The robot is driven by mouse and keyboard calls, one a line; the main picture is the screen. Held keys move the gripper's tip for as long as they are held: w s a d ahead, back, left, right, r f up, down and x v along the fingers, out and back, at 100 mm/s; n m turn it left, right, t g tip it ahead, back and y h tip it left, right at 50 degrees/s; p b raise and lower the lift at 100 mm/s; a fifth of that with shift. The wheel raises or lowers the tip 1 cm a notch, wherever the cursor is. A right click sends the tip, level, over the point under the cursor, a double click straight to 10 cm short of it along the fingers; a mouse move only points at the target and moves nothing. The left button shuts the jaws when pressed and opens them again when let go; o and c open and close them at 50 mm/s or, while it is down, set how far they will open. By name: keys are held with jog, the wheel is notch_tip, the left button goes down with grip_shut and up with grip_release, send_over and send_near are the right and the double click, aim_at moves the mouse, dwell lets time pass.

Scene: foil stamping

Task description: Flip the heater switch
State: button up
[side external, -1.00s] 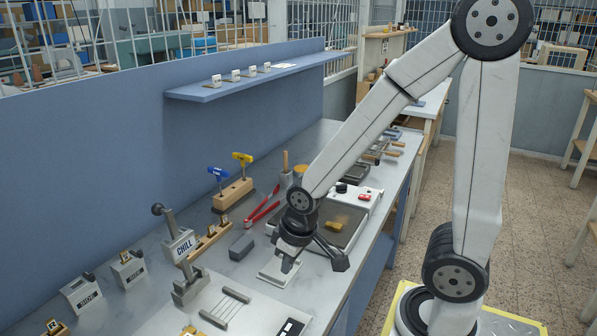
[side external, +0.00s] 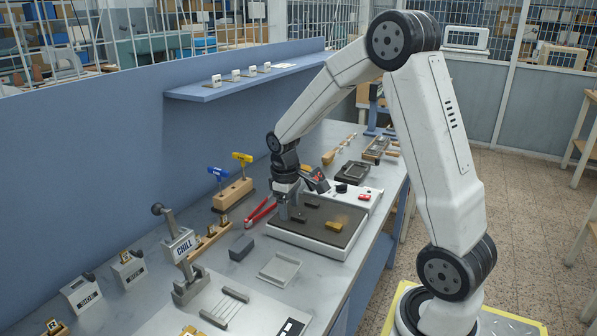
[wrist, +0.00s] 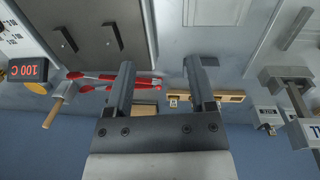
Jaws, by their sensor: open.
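The heater is a white-framed hot plate (side external: 300,243) with a dark top; its control panel holds a black knob (side external: 341,188) and a small red part (side external: 365,197) that looks like the switch. I cannot tell the switch's position. My gripper (side external: 290,216) is open and empty, pointing down over the back-left part of the plate, away from the panel. The dark plate top (wrist: 88,28) shows at upper left there; the red part is not clear.
A red "100 C" display (wrist: 35,69) stands near the plate. Red tongs (side external: 260,213), a tool block (side external: 233,194) and a grey block (side external: 241,248) lie left of it. A gold piece (side external: 334,226) and small dark bars (side external: 312,204) lie on the plate.

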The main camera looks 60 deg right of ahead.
jog(key=s+d+g, duration=0.1)
jog(key=d+g, duration=0.1)
jog(key=d, duration=1.4)
jog(key=g+y, duration=0.1)
jog(key=g, duration=0.1)
send_near(364, 196)
jog(key=shift+m, duration=0.3)
jog(key=shift+x, duration=3.95)
grip_shut()
